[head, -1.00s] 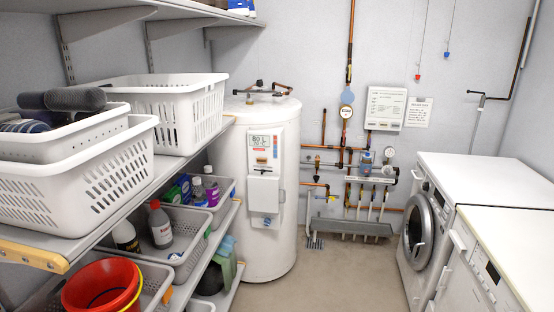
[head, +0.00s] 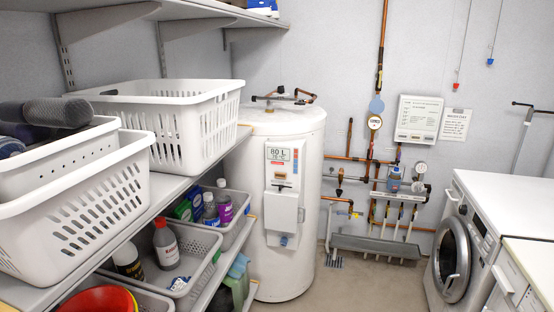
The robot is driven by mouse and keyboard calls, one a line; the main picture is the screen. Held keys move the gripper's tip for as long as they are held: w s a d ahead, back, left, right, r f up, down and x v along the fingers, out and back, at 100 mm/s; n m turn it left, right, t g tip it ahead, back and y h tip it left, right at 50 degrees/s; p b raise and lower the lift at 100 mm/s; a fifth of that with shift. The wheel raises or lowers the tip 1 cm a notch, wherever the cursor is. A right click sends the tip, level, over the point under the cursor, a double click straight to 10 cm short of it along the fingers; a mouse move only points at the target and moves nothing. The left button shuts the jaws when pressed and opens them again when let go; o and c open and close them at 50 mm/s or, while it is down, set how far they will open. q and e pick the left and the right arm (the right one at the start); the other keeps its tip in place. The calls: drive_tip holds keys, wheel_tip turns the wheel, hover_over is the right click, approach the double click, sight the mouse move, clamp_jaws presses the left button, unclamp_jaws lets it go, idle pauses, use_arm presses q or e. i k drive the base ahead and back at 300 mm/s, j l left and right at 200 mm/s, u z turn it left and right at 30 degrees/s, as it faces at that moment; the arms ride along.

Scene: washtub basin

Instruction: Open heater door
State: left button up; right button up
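The white cylindrical heater (head: 287,195) stands upright against the back wall, just beyond the shelf's far end. A control panel on its front has an "80 L" display. A small white cover or door (head: 281,213) sits on the front below the display and looks closed. A round blue part is below it. Copper pipes run from the heater's top. Neither of my grippers shows in the head view.
The shelving unit (head: 190,188) on the left holds white laundry baskets (head: 189,122), grey bins with bottles and a red bucket (head: 101,300). Pipes and gauges (head: 375,180) line the back wall. A washing machine (head: 457,255) stands on the right. The floor (head: 350,290) between is clear.

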sight(282, 209)
drive_tip(key=i+l+u, duration=0.1)
drive_tip(key=i+l, duration=0.85)
drive_tip(key=i, duration=0.05)
